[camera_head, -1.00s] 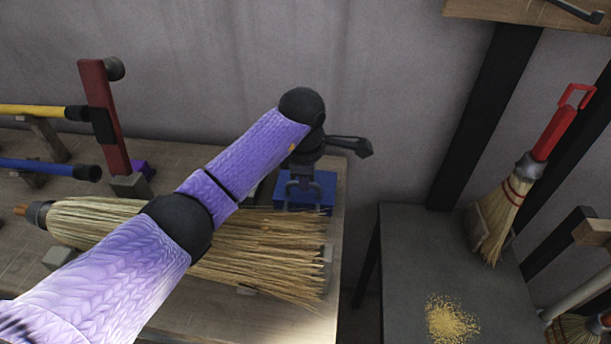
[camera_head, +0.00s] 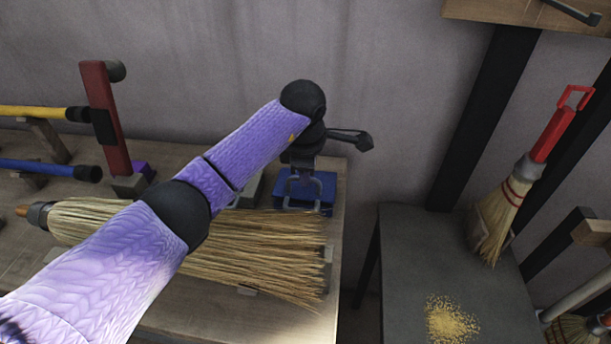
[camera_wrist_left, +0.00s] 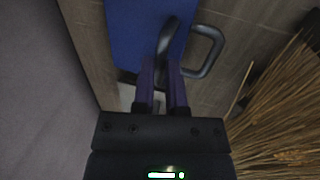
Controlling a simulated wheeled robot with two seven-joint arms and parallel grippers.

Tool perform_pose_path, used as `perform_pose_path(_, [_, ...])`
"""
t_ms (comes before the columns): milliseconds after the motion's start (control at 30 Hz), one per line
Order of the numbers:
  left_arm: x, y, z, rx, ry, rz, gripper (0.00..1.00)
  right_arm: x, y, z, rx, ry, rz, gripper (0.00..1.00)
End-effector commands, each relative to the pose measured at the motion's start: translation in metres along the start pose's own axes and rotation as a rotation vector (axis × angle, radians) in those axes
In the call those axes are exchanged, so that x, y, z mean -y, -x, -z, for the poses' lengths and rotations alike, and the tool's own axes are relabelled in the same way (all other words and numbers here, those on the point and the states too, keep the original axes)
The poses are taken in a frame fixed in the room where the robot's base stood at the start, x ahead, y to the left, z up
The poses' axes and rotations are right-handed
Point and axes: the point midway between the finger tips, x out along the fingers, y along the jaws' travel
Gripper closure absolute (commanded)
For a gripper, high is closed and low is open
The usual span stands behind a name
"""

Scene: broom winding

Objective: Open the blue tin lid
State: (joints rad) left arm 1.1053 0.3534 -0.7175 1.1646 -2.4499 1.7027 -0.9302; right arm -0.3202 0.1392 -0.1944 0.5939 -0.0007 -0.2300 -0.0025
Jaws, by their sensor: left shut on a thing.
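The blue tin (camera_head: 327,190) stands at the back right corner of the workbench, with its blue lid partly hidden under my gripper. A dark looped handle (camera_head: 319,186) stands on the lid. In the left wrist view the blue lid (camera_wrist_left: 130,35) fills the top middle, and the handle (camera_wrist_left: 209,52) curves out to the right of the fingers. My left gripper (camera_head: 303,178), also in the left wrist view (camera_wrist_left: 164,65), points down at the tin and is shut on the handle. I cannot tell whether the lid is raised. My right gripper is out of view.
A large straw broom head (camera_head: 270,250) lies on the workbench (camera_head: 190,315) close in front of the tin. A red upright bar (camera_head: 105,115) stands left. A grey table (camera_head: 410,255) with yellow crumbs (camera_head: 450,320) and a red-handled brush (camera_head: 505,205) are to the right.

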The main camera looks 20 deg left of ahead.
Motion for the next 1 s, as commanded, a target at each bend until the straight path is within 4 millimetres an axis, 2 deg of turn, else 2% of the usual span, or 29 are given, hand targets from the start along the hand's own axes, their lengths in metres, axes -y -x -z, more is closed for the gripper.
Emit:
perform_pose_path(500, [-0.035,0.013,0.001,-0.002,0.003,-0.004,1.00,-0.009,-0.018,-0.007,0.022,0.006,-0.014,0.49])
perform_pose_path(767, [-0.045,0.015,0.001,-0.002,0.002,-0.002,1.00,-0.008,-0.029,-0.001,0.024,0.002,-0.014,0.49])
perform_pose_path(1000, [-0.048,0.016,0.001,-0.003,0.001,-0.001,1.00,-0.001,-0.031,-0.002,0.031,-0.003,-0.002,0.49])
